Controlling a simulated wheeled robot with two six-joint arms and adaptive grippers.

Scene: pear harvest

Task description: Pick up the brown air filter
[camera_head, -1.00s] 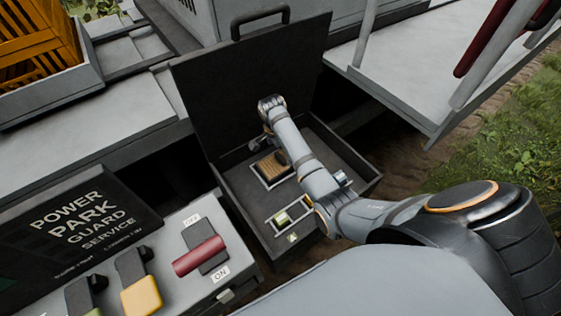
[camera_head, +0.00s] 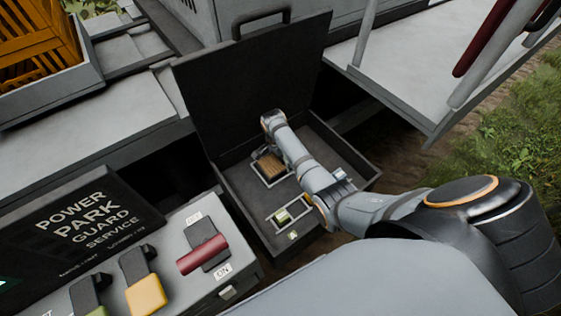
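The brown air filter (camera_head: 271,166) is a small ribbed block in a pale-framed slot inside the open black case (camera_head: 236,205). My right arm reaches in from the lower right over the case. My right gripper (camera_head: 262,153) points down at the filter's far left edge, close to it or touching it. Its fingers are small, dark and partly hidden by the wrist, so I cannot tell whether they are open or shut. My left gripper is not in view.
A second framed slot with a small greenish-yellow part (camera_head: 283,215) lies nearer in the case. The raised lid (camera_head: 250,80) stands behind the arm. A control panel with a red lever (camera_head: 203,255) and a yellow lever (camera_head: 146,295) is at the lower left.

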